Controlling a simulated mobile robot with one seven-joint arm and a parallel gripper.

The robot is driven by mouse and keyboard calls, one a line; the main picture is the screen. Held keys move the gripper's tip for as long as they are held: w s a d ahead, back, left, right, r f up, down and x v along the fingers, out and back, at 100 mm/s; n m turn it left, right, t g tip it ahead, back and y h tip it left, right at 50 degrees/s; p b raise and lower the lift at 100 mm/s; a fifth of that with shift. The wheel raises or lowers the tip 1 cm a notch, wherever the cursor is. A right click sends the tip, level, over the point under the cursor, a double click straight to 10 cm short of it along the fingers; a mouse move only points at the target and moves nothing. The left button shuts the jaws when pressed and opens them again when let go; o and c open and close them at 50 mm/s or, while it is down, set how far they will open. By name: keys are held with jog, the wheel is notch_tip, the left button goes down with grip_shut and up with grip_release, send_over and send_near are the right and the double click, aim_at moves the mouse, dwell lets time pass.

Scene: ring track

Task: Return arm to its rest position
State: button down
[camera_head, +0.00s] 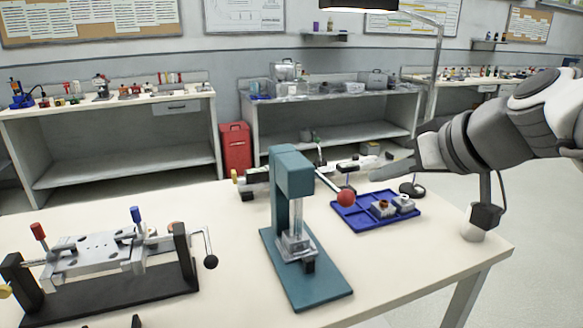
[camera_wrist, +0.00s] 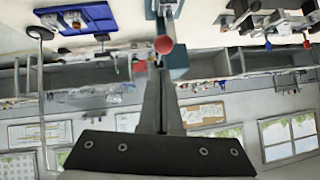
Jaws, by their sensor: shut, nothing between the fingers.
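My gripper (camera_head: 378,174) is at the end of my arm, which reaches in from the right in the head view. Its fingers are shut together and empty. They are in the air above the back of the workbench, to the right of the teal press (camera_head: 289,195). In the wrist view the shut fingers (camera_wrist: 161,76) point up the picture, and the scene appears upside down. The press's red ball knob (camera_head: 346,198) also shows in the wrist view (camera_wrist: 163,45), just past the fingertips in the picture; I see no contact.
A blue tray (camera_head: 349,211) with small metal parts lies below and in front of my gripper. A black fixture (camera_head: 110,293) stands at the left of the workbench (camera_head: 225,290). A lamp post (camera_head: 437,60) rises behind my arm. Open floor lies at right.

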jog(key=s+f+p+v, duration=0.1)
jog(key=v, duration=0.6)
jog(key=s+a+f+m+g+h, duration=0.1)
jog(key=s+a+f+g+h, duration=0.2)
jog(key=f, duration=0.5)
jog(key=s+a+f+m+g+h, duration=0.1)
jog(key=s+a+f+m+h, duration=0.1)
jog(key=s+f, duration=0.45)
notch_tip(320, 180, up, 18)
jog(key=w+p, duration=0.1)
jog(key=p, duration=1.8)
jog(key=shift+w, duration=0.4)
